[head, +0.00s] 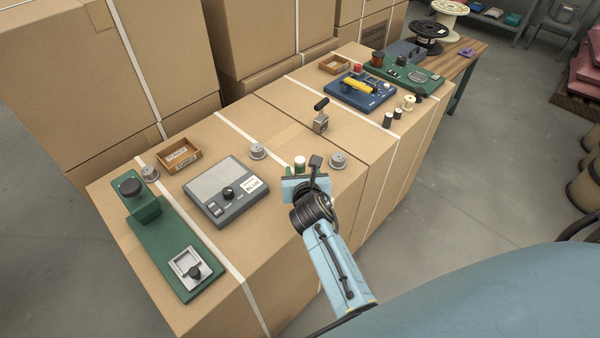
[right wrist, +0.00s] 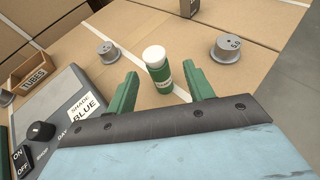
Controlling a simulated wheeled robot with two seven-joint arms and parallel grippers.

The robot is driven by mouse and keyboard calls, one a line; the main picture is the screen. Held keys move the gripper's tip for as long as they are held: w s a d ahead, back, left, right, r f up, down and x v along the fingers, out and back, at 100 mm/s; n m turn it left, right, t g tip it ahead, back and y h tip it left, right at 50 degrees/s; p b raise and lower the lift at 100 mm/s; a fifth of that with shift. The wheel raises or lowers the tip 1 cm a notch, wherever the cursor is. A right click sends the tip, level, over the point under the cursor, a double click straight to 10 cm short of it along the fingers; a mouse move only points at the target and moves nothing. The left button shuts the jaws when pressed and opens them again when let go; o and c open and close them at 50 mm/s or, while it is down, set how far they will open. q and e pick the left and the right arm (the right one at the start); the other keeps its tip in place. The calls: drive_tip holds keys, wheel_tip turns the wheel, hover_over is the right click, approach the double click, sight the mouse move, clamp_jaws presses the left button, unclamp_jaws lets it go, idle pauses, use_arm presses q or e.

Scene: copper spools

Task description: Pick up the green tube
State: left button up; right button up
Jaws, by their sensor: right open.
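The green tube (right wrist: 159,72) stands on the cardboard box top in the right wrist view, with a white cap and a white label. In the head view its white top (head: 300,161) shows just beyond my right gripper (head: 300,176), which hides most of the rest. My right gripper, with green fingers, also shows in the right wrist view (right wrist: 163,92). It is open, and the tube stands between and slightly beyond the fingertips, with gaps on both sides. My left gripper is in neither view.
A grey device (head: 226,190) with a knob stands left of the tube. Grey weights stand on either side, one at left (head: 257,151) and one at right (head: 338,160). A wooden tubes tray (head: 178,155) and a green stand (head: 160,240) are farther left. A blue panel (head: 362,91) is farther back.

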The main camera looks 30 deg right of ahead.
sight(301, 168)
drive_tip(key=b+x, duration=0.1)
drive_tip(key=x, duration=0.3)
drive_tip(key=shift+a+f, duration=0.15)
drive_tip(key=shift+c, duration=0.4)
drive_tip(key=c, duration=1)
